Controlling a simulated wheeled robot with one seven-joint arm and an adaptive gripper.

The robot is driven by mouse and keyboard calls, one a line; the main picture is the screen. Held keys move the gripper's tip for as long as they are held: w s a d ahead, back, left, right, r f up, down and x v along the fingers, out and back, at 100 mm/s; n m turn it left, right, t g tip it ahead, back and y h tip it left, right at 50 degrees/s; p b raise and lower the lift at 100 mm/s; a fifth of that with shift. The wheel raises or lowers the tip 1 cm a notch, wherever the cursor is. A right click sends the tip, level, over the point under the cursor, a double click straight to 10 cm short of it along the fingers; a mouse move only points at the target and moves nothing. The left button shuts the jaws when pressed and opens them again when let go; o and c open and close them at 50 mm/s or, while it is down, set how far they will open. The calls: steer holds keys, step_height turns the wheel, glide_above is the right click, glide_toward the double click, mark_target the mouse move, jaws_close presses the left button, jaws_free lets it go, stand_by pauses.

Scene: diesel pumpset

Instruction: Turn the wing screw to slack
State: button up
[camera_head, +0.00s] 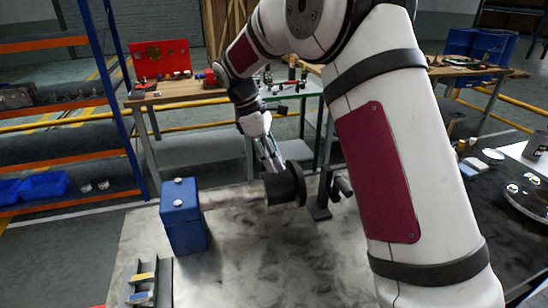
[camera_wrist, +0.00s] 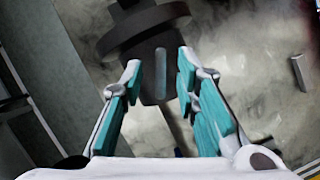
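My gripper (camera_head: 270,160) reaches down just above and behind the dark hub and flange (camera_head: 286,186) on the horizontal grey shaft (camera_head: 232,194). The shaft comes out of a blue block (camera_head: 184,228) on the left. In the wrist view my gripper (camera_wrist: 158,72) is open, its teal-padded fingers apart on either side of the dark hub (camera_wrist: 148,84). I cannot tell whether they touch it. A pale slot-like strip (camera_wrist: 160,62) shows on the hub between the fingertips. I cannot make out a wing screw in either view.
A dark upright bracket (camera_head: 319,200) stands close to the right of the flange. The stained table top (camera_head: 260,265) is clear in front. Small blocks (camera_head: 142,285) sit in a holder at front left. A round metal part (camera_head: 530,198) lies far right.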

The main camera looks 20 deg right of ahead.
steer(key=v, duration=1.2)
steer(key=s+d+r+m+t+y, duration=0.1)
steer(key=s+d+r+m, duration=0.15)
steer(key=s, duration=0.65)
steer(key=s+d+r+m+t+y, duration=0.1)
steer(key=s+r+m+t, duration=0.2)
steer(key=s, duration=0.5)
steer(key=s+f+m+t+y, duration=0.1)
steer(key=s+f+m, duration=0.2)
steer(key=s, duration=0.6)
steer(key=s+d+f+m+t+y, duration=0.1)
steer(key=s+f+m, duration=0.3)
steer(key=s, duration=0.5)
steer(key=shift+d, duration=0.25)
